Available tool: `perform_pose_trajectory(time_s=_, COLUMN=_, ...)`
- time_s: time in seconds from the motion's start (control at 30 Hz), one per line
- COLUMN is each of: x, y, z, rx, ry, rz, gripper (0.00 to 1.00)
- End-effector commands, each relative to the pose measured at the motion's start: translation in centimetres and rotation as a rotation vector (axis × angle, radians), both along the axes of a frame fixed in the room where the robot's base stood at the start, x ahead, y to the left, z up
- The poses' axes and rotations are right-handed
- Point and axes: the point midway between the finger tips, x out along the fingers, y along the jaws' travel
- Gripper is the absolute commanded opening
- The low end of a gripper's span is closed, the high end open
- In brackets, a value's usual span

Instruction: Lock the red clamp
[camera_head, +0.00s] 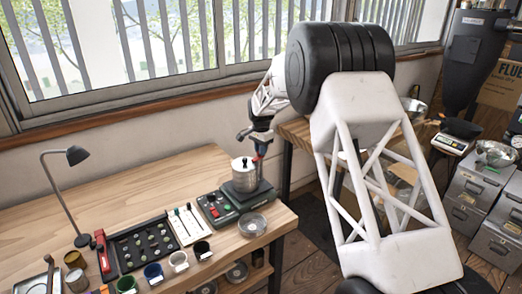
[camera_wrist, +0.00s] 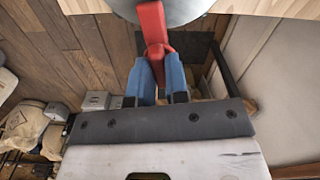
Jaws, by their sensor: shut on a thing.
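The red clamp (camera_wrist: 151,22) is a red lever at the rim of a silver round container in the wrist view. Its lower end runs down between the blue fingers of my gripper (camera_wrist: 159,66), which is shut on it. In the head view, my gripper (camera_head: 262,148) is at the right side of the silver canister (camera_head: 244,177), which stands on a dark base near the bench's right end. Only a small bit of red shows there between the fingers. The clamp's latch is hidden, so I cannot tell whether it is locked.
A control box with buttons (camera_head: 217,209) stands left of the canister, and a round glass dish (camera_head: 252,224) lies in front. Several cups, a bean tray (camera_head: 118,263) and a desk lamp (camera_head: 77,155) are further left. The bench's back middle is clear.

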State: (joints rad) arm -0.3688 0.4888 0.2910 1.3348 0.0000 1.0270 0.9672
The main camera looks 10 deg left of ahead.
Motion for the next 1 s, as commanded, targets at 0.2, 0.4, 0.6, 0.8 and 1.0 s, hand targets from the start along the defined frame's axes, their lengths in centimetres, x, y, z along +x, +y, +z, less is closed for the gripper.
perform_pose_trajectory(time_s=0.2, x=0.06, y=0.01, z=0.15, rx=0.001, ry=-0.002, rz=-0.129, gripper=0.00)
perform_pose_trajectory(time_s=0.4, x=0.05, y=0.02, z=0.13, rx=0.000, ry=-0.001, rz=-0.188, gripper=0.00)
perform_pose_trajectory(time_s=0.6, x=0.05, y=0.02, z=0.13, rx=0.000, ry=-0.001, rz=-0.204, gripper=0.00)
perform_pose_trajectory(time_s=0.8, x=0.05, y=0.02, z=0.14, rx=0.001, ry=-0.002, rz=-0.204, gripper=0.00)
perform_pose_trajectory(time_s=1.0, x=0.04, y=0.01, z=0.11, rx=0.001, ry=-0.001, rz=-0.203, gripper=0.36)
